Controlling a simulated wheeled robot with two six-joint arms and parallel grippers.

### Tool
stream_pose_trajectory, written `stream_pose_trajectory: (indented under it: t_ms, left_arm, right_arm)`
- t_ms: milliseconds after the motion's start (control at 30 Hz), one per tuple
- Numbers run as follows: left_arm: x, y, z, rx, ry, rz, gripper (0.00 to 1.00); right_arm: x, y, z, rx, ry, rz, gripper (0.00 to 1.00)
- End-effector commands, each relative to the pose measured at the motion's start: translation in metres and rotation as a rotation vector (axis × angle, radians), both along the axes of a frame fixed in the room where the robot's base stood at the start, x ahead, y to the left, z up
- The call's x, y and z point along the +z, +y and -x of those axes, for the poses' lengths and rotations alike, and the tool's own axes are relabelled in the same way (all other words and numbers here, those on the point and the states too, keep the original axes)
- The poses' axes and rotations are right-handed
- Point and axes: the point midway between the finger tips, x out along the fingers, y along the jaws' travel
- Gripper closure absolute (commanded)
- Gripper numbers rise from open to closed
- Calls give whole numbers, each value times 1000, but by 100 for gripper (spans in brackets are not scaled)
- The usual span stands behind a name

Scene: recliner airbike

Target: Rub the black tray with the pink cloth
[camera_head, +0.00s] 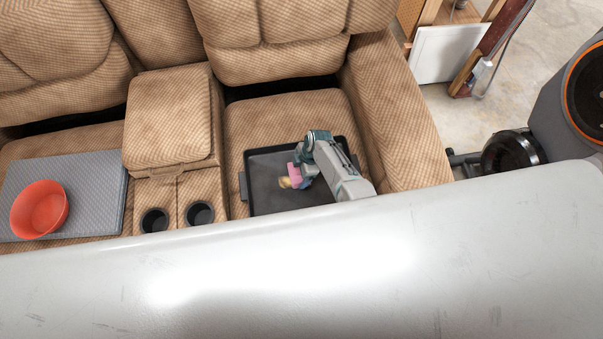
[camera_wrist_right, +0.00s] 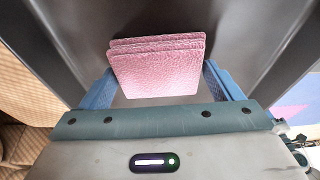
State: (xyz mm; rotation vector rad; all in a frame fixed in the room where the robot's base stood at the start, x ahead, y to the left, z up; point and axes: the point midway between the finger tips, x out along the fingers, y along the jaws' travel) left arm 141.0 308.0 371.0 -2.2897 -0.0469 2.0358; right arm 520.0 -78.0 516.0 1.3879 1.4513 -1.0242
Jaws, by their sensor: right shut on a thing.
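The black tray (camera_head: 272,185) lies on the right seat of the tan recliner. My right gripper (camera_head: 292,178) is over the middle of the tray and is shut on the pink cloth (camera_head: 297,172). In the right wrist view the folded pink cloth (camera_wrist_right: 158,70) sits between the blue fingers, with the dark tray surface (camera_wrist_right: 240,35) beyond it. I cannot tell whether the cloth touches the tray. My left gripper is not in view.
An orange bowl (camera_head: 40,209) stands on a grey mat (camera_head: 98,190) on the left seat. The console with two cup holders (camera_head: 177,212) lies between the seats. The armrest (camera_head: 390,110) borders the tray's seat on the right. A grey and black machine (camera_head: 560,115) stands at far right.

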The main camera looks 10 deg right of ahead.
Motion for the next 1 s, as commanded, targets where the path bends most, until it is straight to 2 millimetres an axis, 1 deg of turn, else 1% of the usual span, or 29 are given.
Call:
stream_pose_trajectory:
  t_ms: [333, 567, 833, 1000]
  left_arm:
    - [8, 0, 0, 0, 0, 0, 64]
    - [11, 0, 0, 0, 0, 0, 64]
    - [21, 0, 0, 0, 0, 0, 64]
    - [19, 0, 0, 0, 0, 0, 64]
  right_arm:
    - [0, 9, 14, 0, 1, -1, 36]
    - [-2, 12, 21, 1, 3, -1, 36]
    - [0, 19, 35, 1, 4, -1, 36]
    - [-2, 20, 35, 1, 2, -1, 36]
